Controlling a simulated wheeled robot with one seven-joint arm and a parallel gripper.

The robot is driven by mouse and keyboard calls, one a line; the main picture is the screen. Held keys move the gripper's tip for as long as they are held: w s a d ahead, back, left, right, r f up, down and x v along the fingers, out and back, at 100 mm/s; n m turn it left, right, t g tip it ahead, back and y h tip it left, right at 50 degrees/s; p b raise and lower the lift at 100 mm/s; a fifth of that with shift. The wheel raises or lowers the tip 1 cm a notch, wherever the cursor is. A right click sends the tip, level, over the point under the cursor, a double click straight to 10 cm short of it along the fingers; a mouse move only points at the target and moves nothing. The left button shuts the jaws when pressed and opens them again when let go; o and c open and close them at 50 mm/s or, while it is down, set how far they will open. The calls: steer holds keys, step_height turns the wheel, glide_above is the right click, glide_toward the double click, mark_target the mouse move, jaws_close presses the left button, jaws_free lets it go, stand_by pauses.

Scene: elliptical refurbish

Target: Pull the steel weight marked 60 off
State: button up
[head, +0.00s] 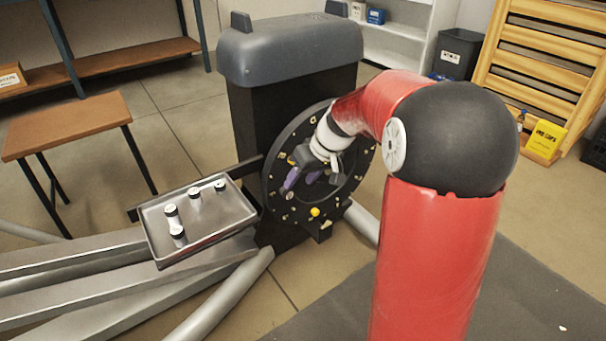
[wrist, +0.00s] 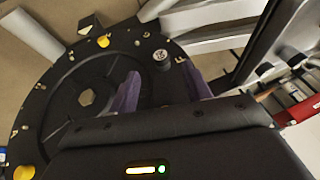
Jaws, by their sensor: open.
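A black disc (head: 272,200) stands upright on the front of a dark machine, with pegs, letters and yellow knobs around its rim. In the wrist view the disc (wrist: 45,110) fills the left half. A short steel weight (wrist: 162,57) with a pale, marked end sits near its rim; the number is too small to read. My gripper (wrist: 162,90) is open, its purple fingers spread apart. The weight shows beyond the gap between the fingertips, and they do not clearly touch it. In the head view my gripper (head: 304,178) is in front of the disc and hides the weight.
A metal tray (head: 205,246) left of the disc holds several small cylinders. The machine's grey cover (head: 290,48) rises above the disc. Metal rails (head: 110,285) lie below the tray. A wooden table (head: 68,124) stands at left. Open floor lies at right behind my arm.

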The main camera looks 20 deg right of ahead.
mark_target(290, 196)
steer(key=x, duration=0.5)
steer(key=shift+w+a+f+b, duration=0.1)
steer(key=shift+f+b, duration=0.2)
steer(key=shift+b, duration=0.1)
steer(key=shift+c, duration=0.3)
jaws_close()
stand_by(0.3)
